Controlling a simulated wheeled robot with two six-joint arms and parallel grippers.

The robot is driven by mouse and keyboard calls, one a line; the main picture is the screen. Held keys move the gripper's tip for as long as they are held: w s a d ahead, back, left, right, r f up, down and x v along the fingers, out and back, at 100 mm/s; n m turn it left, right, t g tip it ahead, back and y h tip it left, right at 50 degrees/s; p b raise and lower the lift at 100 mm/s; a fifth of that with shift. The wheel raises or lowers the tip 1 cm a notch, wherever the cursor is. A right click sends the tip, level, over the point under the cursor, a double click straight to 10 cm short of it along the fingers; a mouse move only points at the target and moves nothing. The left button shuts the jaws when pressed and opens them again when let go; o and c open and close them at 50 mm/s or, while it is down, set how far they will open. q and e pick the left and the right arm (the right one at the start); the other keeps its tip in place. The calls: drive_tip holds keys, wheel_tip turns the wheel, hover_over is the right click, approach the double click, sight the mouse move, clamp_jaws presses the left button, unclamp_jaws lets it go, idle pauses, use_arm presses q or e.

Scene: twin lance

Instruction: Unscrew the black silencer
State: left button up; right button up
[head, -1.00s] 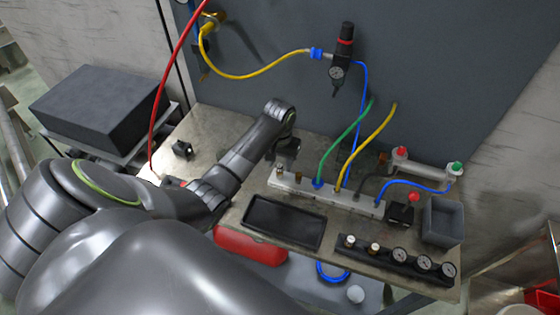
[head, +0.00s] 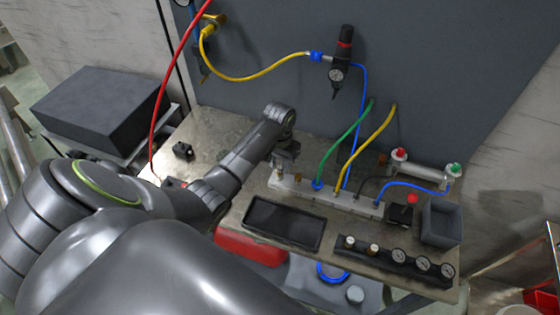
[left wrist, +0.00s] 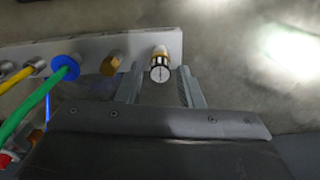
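My left gripper (head: 285,156) is over the left end of the pale manifold bar (head: 330,194). In the left wrist view my left gripper (left wrist: 160,76) is open, with one finger on each side of a short round end fitting (left wrist: 160,68). That fitting has a whitish face, a gold band and a dark edge; I see a gap on both sides of it. I cannot tell for sure whether it is the black silencer. A brass fitting (left wrist: 111,65) sits beside it on the bar. My right gripper is not in view.
Green (head: 338,142) and yellow (head: 377,146) hoses rise from the bar to the right of my gripper. A black tray (head: 283,223), a gauge rack (head: 395,258) and a grey bin (head: 441,222) stand on the bench. The bench's back left is mostly clear.

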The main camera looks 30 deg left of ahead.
use_arm(q)
drive_tip(key=m, duration=0.5)
drive_tip(key=shift+m, duration=0.3)
drive_tip(key=m, duration=0.6)
clamp_jaws()
drive_tip(key=n, duration=1.2)
drive_tip(key=shift+n, duration=0.3)
drive_tip(key=n, duration=0.6)
drive_tip(key=shift+r+n, duration=0.1)
drive_tip(key=shift+n, duration=0.2)
drive_tip(key=n, duration=0.5)
drive_tip(key=shift+n, duration=0.3)
